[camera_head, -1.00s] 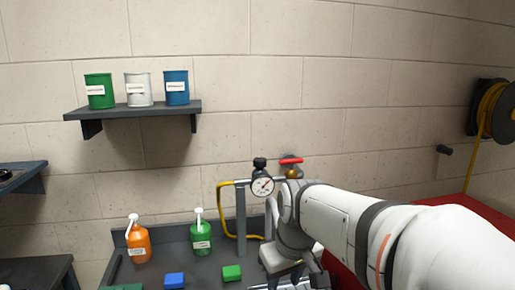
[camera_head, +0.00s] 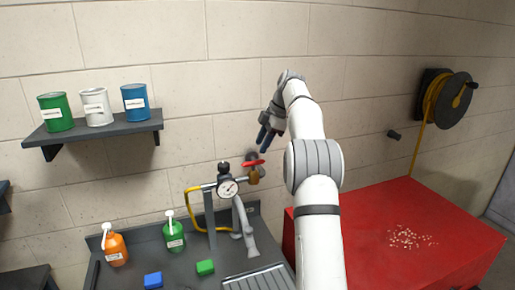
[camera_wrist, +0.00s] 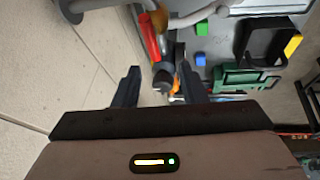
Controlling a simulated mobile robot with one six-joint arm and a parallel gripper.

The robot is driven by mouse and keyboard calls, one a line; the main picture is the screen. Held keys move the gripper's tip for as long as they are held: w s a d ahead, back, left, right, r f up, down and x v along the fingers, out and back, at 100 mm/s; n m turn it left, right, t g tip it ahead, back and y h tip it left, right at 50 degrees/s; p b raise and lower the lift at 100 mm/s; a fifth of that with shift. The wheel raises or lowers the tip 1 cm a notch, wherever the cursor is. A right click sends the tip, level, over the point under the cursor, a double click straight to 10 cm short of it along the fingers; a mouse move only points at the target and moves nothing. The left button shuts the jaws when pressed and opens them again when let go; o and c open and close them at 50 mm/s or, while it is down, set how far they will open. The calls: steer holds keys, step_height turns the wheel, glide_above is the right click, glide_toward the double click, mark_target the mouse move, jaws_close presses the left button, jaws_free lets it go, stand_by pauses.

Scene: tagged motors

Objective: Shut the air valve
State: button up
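The air valve has a red lever (camera_head: 253,163) over a brass body (camera_head: 257,175), on a pipe against the wall. The lever lies roughly along the pipe, beside a round pressure gauge (camera_head: 227,187). My gripper (camera_head: 264,137) is just above the lever in the head view, its dark fingers pointing down. In the wrist view my gripper (camera_wrist: 157,76) is open, with the fingers wide apart and nothing seen held between them. The red lever (camera_wrist: 149,36) shows beyond the fingertips there, apart from them.
A yellow hose (camera_head: 190,205) loops left of the gauge post. An orange bottle (camera_head: 115,248), a green bottle (camera_head: 173,235), a blue block (camera_head: 153,280) and a green block (camera_head: 205,267) stand on the grey bench. A red tabletop (camera_head: 435,215) is at right.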

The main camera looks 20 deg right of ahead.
mark_target(255, 161)
steer(key=shift+n, duration=0.7)
steer(key=x, duration=0.2)
steer(key=d+x, duration=0.1)
steer(key=x, duration=0.1)
steer(key=w+p+x, duration=0.1)
steer(key=x, duration=0.2)
steer(key=shift+d+f, duration=0.1)
steer(key=shift+f, duration=0.15)
steer(key=shift+c, duration=0.4)
jaws_close()
